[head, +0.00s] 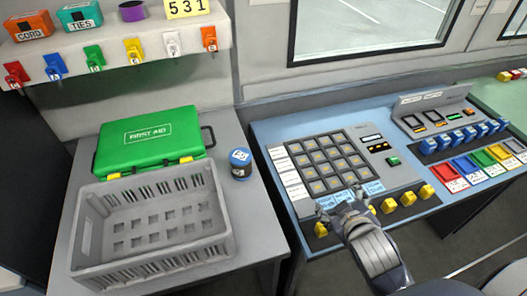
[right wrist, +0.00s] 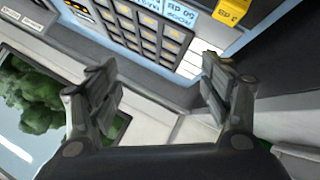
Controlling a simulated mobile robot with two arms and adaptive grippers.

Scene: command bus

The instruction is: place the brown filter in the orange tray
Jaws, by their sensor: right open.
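I see no brown filter and no orange tray in either view. My right gripper (head: 343,203) is over the front edge of the blue control console (head: 290,133), just in front of the button grid (head: 328,165). In the right wrist view its two fingers stand wide apart, and the space between them (right wrist: 158,85) is empty. I cannot tell whether it touches the console. My left gripper is not in view.
On the grey table at left are an empty grey crate (head: 75,243), a green first aid case (head: 150,140) and a small blue can (head: 240,163). A wall shelf (head: 120,45) above holds an orange CORD box (head: 30,26). Yellow knobs (head: 389,206) line the console's front.

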